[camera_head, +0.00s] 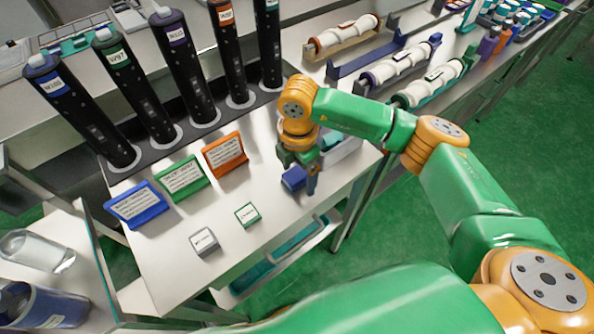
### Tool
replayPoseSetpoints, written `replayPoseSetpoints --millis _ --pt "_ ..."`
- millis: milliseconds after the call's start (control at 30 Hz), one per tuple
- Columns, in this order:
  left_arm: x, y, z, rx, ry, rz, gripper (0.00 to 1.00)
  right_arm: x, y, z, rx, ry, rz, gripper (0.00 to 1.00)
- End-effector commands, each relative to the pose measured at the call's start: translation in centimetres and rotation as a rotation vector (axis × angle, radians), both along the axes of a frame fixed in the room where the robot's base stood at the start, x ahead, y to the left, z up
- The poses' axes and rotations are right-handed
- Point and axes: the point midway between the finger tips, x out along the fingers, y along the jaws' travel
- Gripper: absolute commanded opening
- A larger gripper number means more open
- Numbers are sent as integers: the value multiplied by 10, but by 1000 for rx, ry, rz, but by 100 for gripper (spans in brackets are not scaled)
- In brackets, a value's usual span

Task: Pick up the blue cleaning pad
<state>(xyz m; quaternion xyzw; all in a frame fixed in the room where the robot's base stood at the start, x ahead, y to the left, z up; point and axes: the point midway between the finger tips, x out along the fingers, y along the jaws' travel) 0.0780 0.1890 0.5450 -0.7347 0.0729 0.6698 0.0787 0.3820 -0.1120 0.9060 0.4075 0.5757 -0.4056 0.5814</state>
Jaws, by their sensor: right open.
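A small dark blue block (293,179), which looks like the blue cleaning pad, is at the right part of the white table. My right gripper (302,180) points down right at it, with its jaws open. One finger shows just right of the block; the other is mostly hidden, so I cannot tell whether the fingers touch it. My left gripper is not in view.
Blue (138,204), green (183,178) and orange (225,153) signs stand left of the gripper. A grey box (204,241) and a green-edged card (247,214) lie in front. Several tall black cylinders (185,60) line the back. A light tray (343,150) lies behind the gripper.

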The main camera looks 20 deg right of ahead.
Motion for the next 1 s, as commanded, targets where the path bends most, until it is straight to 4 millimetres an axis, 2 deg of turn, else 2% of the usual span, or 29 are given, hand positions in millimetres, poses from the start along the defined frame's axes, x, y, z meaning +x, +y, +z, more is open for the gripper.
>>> replayPoseSetpoints --millis 100,267,600,867,1000 --pt "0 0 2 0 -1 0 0 0 0 -8 0 -1 1 92" --pt "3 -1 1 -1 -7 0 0 0 0 -9 2 -2 2 92" --pt "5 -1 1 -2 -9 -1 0 0 1 -9 3 -1 3 1" --pt "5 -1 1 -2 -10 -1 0 0 1 -6 3 -2 2 1" --pt "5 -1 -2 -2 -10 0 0 1 1 9 5 -5 2 1"
